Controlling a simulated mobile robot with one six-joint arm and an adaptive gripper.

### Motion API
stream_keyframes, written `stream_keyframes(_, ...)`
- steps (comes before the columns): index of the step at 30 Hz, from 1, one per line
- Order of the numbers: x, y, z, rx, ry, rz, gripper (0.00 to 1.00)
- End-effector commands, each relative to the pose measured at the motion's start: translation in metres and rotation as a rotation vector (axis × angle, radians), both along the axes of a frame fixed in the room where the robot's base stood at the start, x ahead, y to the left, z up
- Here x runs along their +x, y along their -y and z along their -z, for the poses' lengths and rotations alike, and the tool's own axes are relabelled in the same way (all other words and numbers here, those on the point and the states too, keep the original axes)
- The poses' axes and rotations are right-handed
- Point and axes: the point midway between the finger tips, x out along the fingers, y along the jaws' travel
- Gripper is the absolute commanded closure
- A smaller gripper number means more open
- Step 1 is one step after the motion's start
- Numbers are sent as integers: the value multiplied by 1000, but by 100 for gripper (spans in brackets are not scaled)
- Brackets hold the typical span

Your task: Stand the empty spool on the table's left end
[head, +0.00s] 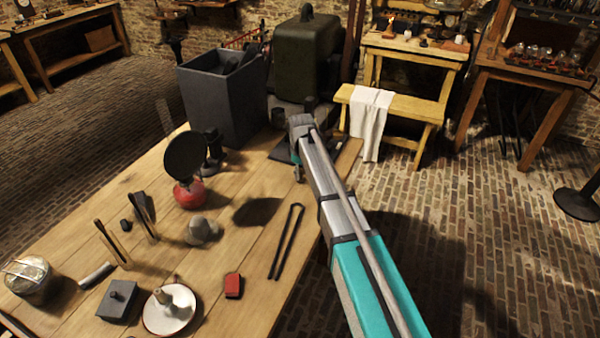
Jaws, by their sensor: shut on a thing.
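My arm reaches in from the lower right, over the table's right edge. My gripper (297,170) shows only in small part below the wrist at the arm's far end, low over the far right of the table (222,275). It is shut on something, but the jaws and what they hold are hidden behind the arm. I cannot pick out the empty spool with certainty.
A tall grey bin (215,105) stands behind.

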Motion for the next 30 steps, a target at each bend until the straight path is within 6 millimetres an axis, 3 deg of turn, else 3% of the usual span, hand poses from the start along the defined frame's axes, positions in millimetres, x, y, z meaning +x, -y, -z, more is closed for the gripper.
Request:
stream_keyframes(1,0,0,1,0,0,0,50)
stream_keyframes(6,0,0,0,0,0,0,20)
stream_keyframes(20,0,0,-1,0,0,0,20)
stream_keyframes(30,0,0,-16,0,0,0,20)
